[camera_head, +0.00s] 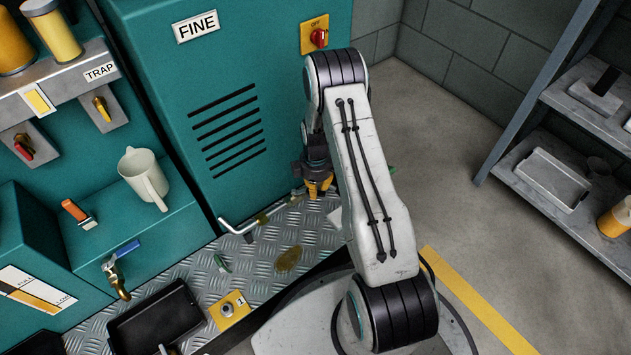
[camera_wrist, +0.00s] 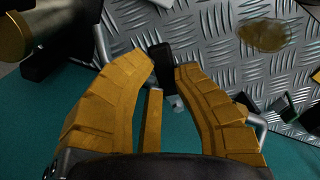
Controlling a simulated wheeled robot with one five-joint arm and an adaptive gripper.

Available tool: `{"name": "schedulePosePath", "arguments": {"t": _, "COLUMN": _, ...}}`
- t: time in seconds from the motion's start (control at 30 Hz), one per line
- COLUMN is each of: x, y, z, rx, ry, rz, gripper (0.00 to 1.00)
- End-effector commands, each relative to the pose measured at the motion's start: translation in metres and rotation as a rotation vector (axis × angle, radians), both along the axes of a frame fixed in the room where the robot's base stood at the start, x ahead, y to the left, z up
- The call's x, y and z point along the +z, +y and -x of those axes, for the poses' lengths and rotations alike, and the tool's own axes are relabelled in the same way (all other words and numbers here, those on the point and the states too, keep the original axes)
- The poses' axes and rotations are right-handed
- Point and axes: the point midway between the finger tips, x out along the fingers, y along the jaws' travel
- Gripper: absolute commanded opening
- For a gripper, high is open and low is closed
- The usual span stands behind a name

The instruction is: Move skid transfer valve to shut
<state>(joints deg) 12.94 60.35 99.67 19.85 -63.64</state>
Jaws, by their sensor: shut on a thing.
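My gripper (camera_head: 318,188) is low in front of the teal cabinet, above the skid's tread plate. Its orange fingers (camera_wrist: 164,72) are close together in the wrist view, shut on a small black handle-like piece (camera_wrist: 160,62). This looks like the grip of the skid transfer valve, though no label shows. A short metal part (camera_wrist: 175,101) shows just below it between the fingers. The fingers hide the rest of the piece. In the head view my arm and gripper cover this spot, so the valve's position cannot be read.
A bent metal pipe (camera_head: 246,227) runs along the tread plate (camera_head: 195,262) left of my gripper. A brownish stain (camera_head: 288,258) lies on the plate. A blue-handled tap (camera_head: 122,262), black tray (camera_head: 155,318) and beige jug (camera_head: 144,178) stand left. Open floor (camera_head: 490,235) and shelving (camera_head: 520,160) are right.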

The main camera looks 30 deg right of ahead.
Motion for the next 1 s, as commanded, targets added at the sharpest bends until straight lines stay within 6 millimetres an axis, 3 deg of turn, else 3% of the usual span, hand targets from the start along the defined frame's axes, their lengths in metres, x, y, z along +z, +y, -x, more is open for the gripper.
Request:
{"name": "schedulePosePath", "arguments": {"t": 0.5, "x": -0.005, "y": 0.023, "z": 0.025, "rx": -0.458, "ry": 0.012, "rz": -0.002, "gripper": 0.0}}
{"name": "schedulePosePath", "arguments": {"t": 1.0, "x": -0.005, "y": 0.037, "z": 0.03, "rx": -0.685, "ry": 0.008, "rz": -0.001, "gripper": 0.0}}
